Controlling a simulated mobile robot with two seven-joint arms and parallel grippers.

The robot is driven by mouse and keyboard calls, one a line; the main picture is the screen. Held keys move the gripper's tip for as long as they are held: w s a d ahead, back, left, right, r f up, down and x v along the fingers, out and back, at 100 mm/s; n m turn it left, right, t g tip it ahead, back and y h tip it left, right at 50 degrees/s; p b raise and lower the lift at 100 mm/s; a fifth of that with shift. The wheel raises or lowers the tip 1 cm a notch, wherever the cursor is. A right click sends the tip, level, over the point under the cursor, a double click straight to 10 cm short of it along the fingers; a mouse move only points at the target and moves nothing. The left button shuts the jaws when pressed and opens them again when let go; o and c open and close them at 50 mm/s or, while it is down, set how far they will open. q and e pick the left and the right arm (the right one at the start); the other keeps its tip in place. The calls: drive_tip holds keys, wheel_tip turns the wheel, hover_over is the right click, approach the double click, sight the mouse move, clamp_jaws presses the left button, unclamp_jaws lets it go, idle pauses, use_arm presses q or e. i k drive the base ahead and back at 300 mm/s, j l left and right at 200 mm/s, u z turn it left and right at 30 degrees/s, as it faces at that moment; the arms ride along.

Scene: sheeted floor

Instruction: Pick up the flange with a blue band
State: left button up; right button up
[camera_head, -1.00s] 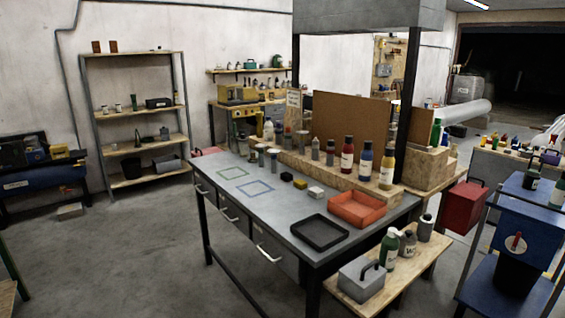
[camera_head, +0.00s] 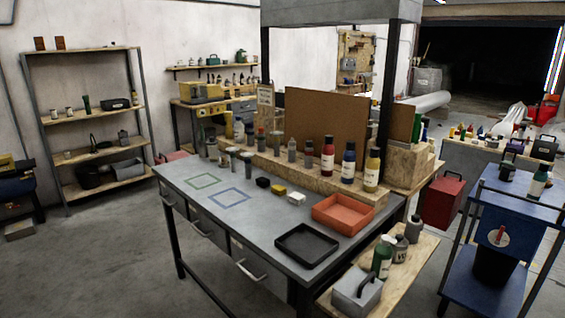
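Several small grey, flared-top upright pieces stand at the back left of the grey workbench (camera_head: 262,222), one of them a grey piece (camera_head: 247,161) near the wooden ledge. They may be flanges, but they are too small to tell, and I cannot make out a blue band on any of them. Neither of my grippers is in view.
On the bench are a black tray (camera_head: 306,245), an orange tray (camera_head: 341,214), small black, yellow and white blocks, and green and blue outlined squares. Bottles line the wooden ledge (camera_head: 300,176). A blue cart (camera_head: 506,238) stands right. Open floor (camera_head: 110,265) lies left.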

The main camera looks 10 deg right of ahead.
sight(247, 154)
drive_tip(key=i+j+z, duration=0.45)
drive_tip(key=i+j, duration=0.2)
drive_tip(key=j, duration=0.15)
drive_tip(key=i+j, duration=0.3)
drive_tip(key=i+j+z, duration=0.1)
drive_tip(key=i+j, duration=0.15)
drive_tip(key=j, duration=0.25)
drive_tip(key=i+j, duration=0.25)
drive_tip(key=j, duration=0.15)
drive_tip(key=i+j+z, duration=0.1)
drive_tip(key=i+j, duration=0.15)
drive_tip(key=j, duration=0.2)
